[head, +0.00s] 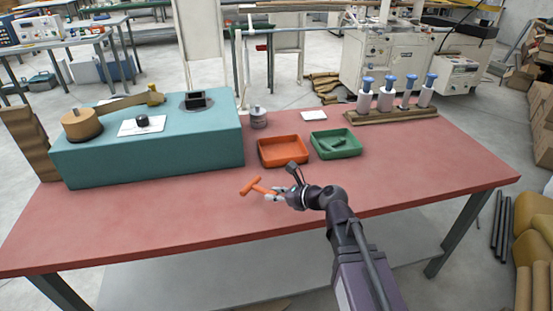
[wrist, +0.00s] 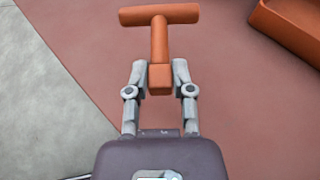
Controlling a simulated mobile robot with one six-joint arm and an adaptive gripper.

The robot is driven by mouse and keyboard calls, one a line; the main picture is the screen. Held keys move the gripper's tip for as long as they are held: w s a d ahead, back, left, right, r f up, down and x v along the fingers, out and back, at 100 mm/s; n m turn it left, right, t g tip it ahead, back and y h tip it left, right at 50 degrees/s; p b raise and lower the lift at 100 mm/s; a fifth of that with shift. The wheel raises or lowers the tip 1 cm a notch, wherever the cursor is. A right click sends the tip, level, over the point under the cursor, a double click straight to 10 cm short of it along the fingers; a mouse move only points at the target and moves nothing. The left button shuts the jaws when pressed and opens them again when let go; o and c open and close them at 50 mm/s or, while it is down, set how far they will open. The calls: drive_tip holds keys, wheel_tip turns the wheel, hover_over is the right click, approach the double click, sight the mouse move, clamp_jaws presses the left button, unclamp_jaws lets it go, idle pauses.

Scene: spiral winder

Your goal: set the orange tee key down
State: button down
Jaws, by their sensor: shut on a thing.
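The orange tee key (head: 255,187) is a T shape with a crossbar and a short stem. My gripper (head: 275,194) is shut on the stem end, with the crossbar pointing away from it to the left. In the wrist view the tee key (wrist: 159,16) sticks out straight ahead between the two fingertips of my gripper (wrist: 160,78). The key is over the red tabletop (head: 150,222), left of my arm. I cannot tell how far it is above the surface.
An orange tray (head: 283,163) lies just beyond my gripper, and a green tray (head: 336,156) with green items is right of it. A teal box-shaped machine (head: 150,164) stands at the left. Blue-topped bottles (head: 386,101) stand at the back right. The front left tabletop is clear.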

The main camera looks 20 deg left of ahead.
idle(0.3)
drive_tip(key=b, duration=0.1)
hover_over(268, 177)
drive_tip(key=shift+w+f, duration=0.15)
drive_tip(key=shift+f, duration=0.6)
drive_tip(key=shift+f+b, duration=1.8)
drive_tip(key=shift+b, duration=0.15)
drive_tip(key=shift+f, duration=0.15)
drive_tip(key=c, duration=0.8)
unclamp_jaws()
drive_tip(key=shift+o, duration=0.2)
drive_tip(key=shift+r, duration=0.2)
